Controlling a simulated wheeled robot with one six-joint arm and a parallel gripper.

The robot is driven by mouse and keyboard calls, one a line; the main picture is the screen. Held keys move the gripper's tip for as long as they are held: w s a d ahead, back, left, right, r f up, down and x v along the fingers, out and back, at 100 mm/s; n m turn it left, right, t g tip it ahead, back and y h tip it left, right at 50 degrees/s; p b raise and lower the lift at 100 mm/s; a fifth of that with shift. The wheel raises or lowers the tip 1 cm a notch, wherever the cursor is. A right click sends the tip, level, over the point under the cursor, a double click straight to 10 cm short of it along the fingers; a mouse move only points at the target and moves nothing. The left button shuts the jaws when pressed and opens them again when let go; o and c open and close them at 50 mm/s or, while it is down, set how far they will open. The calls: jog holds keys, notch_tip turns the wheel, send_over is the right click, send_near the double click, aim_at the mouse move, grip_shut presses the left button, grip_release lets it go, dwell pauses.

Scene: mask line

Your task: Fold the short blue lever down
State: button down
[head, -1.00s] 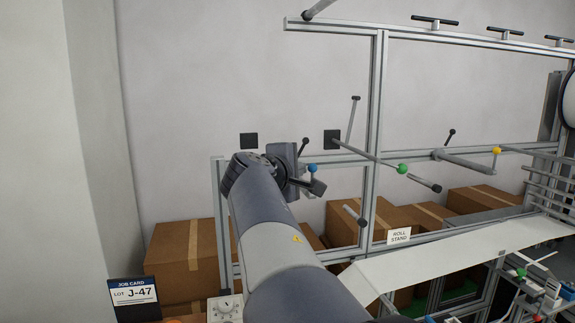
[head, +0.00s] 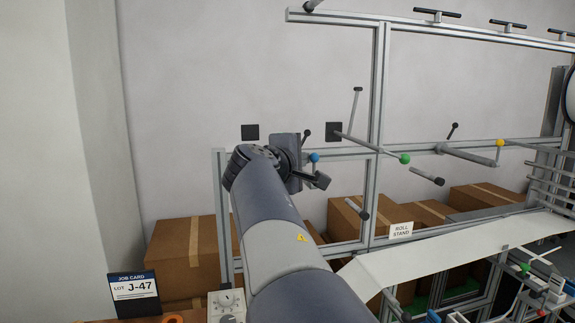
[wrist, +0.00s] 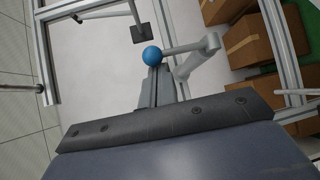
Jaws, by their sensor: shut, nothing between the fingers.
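The short blue lever is a thin grey stem topped by a blue ball (head: 314,157). In the head view the ball stands above its stem, just beside my gripper (head: 320,180). The wrist view shows the blue ball (wrist: 152,55) large and close, with a grey bar running right from it to a bent grey link. My gripper (wrist: 155,85) is shut and empty, its narrow fingers pointing up at the ball from just below. I cannot tell whether they touch it. My arm hides part of the frame around the lever.
A green-ball lever (head: 405,159) on a long rod and a yellow-ball lever (head: 500,143) stand to the right. A metal frame post (head: 376,110) rises behind. Cardboard boxes (head: 190,245) stand below. A white sheet (head: 440,255) runs along the right.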

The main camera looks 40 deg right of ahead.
jog(key=shift+s+a+f+m+h+b, duration=0.15)
jog(key=shift+s+m+h+b, duration=0.2)
jog(key=shift+b, duration=1.7)
jog(key=m+h+b, duration=0.1)
jog(key=b, duration=0.5)
jog(key=s+a+f+m+t+h+b, duration=0.1)
jog(key=h+b, duration=0.1)
jog(key=b, duration=0.4)
jog(key=s+f+m+h+b, duration=0.1)
jog(key=m+b, duration=0.1)
jog(key=b, duration=0.5)
jog(key=shift+s+a+h, duration=0.15)
jog(key=shift+s+h, duration=0.05)
jog(key=shift+h, duration=0.15)
jog(key=m+g+h+b, duration=0.2)
jog(key=m+h+b, duration=0.3)
jog(key=b, duration=1.4)
send_near(314, 163)
jog(key=shift+s+a+f, duration=1.95)
jog(key=shift+a+f, duration=0.15)
jog(key=shift+a, duration=1.05)
jog(key=shift+m+y, duration=0.35)
jog(key=shift+y, duration=0.05)
jog(key=shift+d+r, duration=0.1)
